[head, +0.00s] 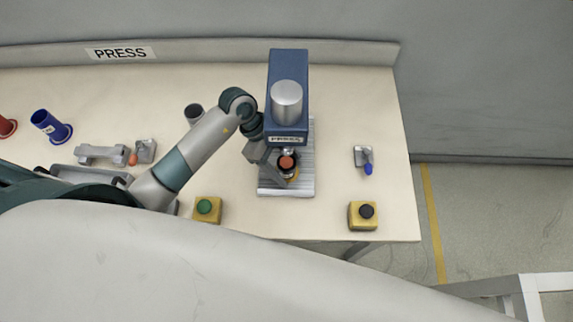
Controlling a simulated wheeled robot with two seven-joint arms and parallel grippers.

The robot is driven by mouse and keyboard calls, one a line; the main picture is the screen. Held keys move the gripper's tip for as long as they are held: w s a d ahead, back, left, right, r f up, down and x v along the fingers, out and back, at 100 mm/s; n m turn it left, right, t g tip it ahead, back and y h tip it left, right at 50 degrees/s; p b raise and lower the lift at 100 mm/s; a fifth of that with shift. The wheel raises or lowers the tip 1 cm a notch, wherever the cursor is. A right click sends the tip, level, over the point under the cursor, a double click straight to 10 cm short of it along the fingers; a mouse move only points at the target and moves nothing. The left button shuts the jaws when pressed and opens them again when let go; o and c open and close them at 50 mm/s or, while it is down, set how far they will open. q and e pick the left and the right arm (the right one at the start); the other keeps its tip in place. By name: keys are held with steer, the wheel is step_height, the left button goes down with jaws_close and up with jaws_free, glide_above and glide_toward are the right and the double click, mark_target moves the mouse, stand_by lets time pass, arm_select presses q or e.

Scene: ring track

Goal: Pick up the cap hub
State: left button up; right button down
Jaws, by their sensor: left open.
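A small round part with an orange-red top and a dark ring (287,163) sits under the head of the blue press (288,95); it looks like the cap hub, but it is too small to be sure. A yellowish piece shows just below it. My left gripper (279,172) reaches in from the left at the press and is open. Its grey fingers are beside the part, partly overlapping it in view; I cannot tell whether they touch. My right gripper is not in view.
The press's metal base plate (287,192) stands on the pale table. Yellow boxes with a green button (205,206) and a black button (365,212) stand at the front. A blue-tipped grey part (364,159) lies right. Blue (52,126) and red (6,127) flanged parts are left.

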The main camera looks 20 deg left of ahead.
arm_select(q)
steer(key=shift+c, duration=0.3)
steer(key=c, duration=1.3)
steer(key=shift+r, duration=0.2)
steer(key=shift+r+b, duration=0.45)
steer(key=shift+b, duration=0.05)
steer(key=a+b, duration=0.2)
steer(key=a, duration=0.3)
steer(key=w+a+b, duration=0.1)
steer(key=a+b, duration=0.1)
steer(key=a, duration=0.4)
steer(key=w+a+b, duration=0.1)
steer(key=a+b, duration=0.2)
steer(key=a, duration=0.2)
steer(key=shift+a, duration=0.2)
steer(key=shift+a+r, duration=0.15)
steer(key=shift+a, duration=0.6)
